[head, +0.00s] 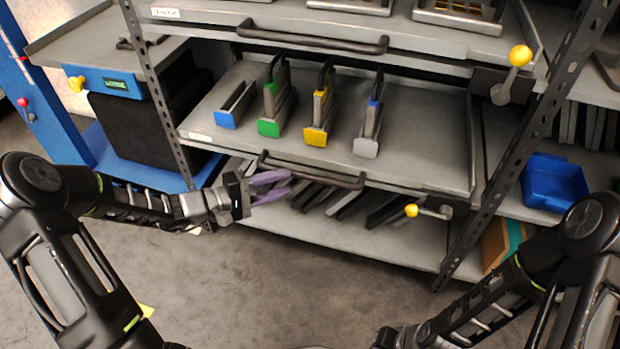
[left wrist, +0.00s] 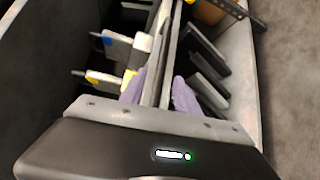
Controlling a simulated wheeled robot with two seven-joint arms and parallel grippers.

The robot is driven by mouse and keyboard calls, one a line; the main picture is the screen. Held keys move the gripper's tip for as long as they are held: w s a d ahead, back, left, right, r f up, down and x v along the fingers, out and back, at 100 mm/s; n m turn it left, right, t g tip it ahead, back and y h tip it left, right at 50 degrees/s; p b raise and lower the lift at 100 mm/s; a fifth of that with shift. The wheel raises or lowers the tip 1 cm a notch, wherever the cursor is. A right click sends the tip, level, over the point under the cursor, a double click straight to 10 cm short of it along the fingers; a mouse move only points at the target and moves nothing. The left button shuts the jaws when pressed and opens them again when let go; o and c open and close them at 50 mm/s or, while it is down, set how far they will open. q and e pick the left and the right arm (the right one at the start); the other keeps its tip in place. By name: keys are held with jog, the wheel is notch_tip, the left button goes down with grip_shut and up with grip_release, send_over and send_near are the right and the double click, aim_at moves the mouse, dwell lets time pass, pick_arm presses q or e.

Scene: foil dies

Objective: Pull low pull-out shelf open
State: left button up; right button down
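The low pull-out shelf (head: 420,150) is a grey tray between dark perforated posts, with a dark bar handle (head: 312,171) along its front edge. It carries several upright dies with blue, green, yellow and grey ends. A lever with a yellow knob (head: 411,210) sits below its front right. My left gripper (head: 281,184) has purple fingers spread apart at the left part of the handle. In the left wrist view the fingers (left wrist: 160,92) lie on either side of a long bar; contact cannot be told. My right gripper is out of view; only its arm shows.
An upper pull-out shelf with its own handle (head: 312,40) and yellow-knobbed lever (head: 520,56) is above. Dark flat pieces (head: 345,203) lie on the bottom shelf. A blue bin (head: 553,182) stands at right, a blue-framed cart at left.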

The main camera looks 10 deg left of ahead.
aim_at(303, 178)
pick_arm(q)
jog(key=b+x, duration=0.2)
jog(key=x, duration=0.4)
jog(key=shift+w+d+f, duration=0.25)
jog(key=shift+d, duration=0.05)
jog(key=shift+w+d, duration=0.35)
jog(key=shift+d, duration=0.05)
grip_shut()
dwell(1.1)
